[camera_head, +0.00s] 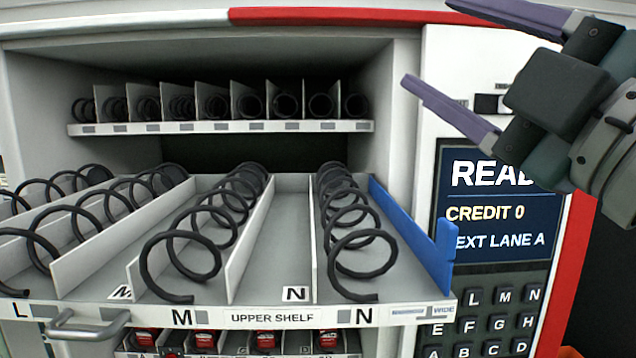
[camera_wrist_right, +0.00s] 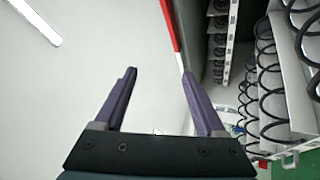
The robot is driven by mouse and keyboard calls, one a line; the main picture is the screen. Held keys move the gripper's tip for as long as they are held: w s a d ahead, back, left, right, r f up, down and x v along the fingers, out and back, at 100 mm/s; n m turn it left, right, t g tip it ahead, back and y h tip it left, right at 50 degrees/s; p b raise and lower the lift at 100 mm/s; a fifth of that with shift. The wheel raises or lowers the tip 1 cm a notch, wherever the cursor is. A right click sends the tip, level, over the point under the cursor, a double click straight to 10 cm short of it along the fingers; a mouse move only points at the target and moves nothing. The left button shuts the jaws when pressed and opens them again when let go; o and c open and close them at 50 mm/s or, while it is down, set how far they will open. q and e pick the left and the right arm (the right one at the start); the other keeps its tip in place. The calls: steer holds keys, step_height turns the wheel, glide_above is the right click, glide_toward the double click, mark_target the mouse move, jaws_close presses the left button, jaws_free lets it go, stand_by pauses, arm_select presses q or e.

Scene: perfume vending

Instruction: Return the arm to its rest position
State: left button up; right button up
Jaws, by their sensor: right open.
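My right gripper (camera_head: 425,52) is at the upper right of the head view, in front of the vending machine's control panel. Its two purple fingers are spread wide apart with nothing between them. It also shows in the right wrist view (camera_wrist_right: 165,92), open and empty, with a pale plain surface beyond the fingers. The vending machine (camera_head: 330,17) has a pulled-out upper shelf (camera_head: 271,317) with black spiral coils (camera_head: 180,253) in lanes marked L, M and N. The lanes in view look empty. My left gripper is not in view.
A blue divider (camera_head: 405,233) borders the shelf's right side. A metal handle (camera_head: 88,326) sticks out at its front left. The screen (camera_head: 497,207) reads CREDIT 0, above a keypad (camera_head: 486,322). A back row of coils (camera_head: 247,105) stands higher. Red items (camera_head: 265,339) sit below.

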steer(key=s+d+f+m+g+h, duration=0.2)
steer(key=d+f+m+g+h, duration=0.25)
steer(key=f+m, duration=0.4)
steer(key=s+d+f+m+g+h, duration=0.3)
steer(key=d+f+m+h, duration=0.15)
steer(key=f, duration=0.65)
steer(key=s+f+m+g, duration=0.2)
steer(key=s+f+g, duration=0.3)
steer(key=s+f, duration=0.2)
steer(key=s+f+m+g, duration=0.3)
steer(key=s+f+g, duration=0.2)
steer(key=s, duration=0.6)
steer(key=shift+s+a+f, duration=0.35)
steer(key=shift+a+f, duration=0.05)
steer(key=shift+f, duration=0.45)
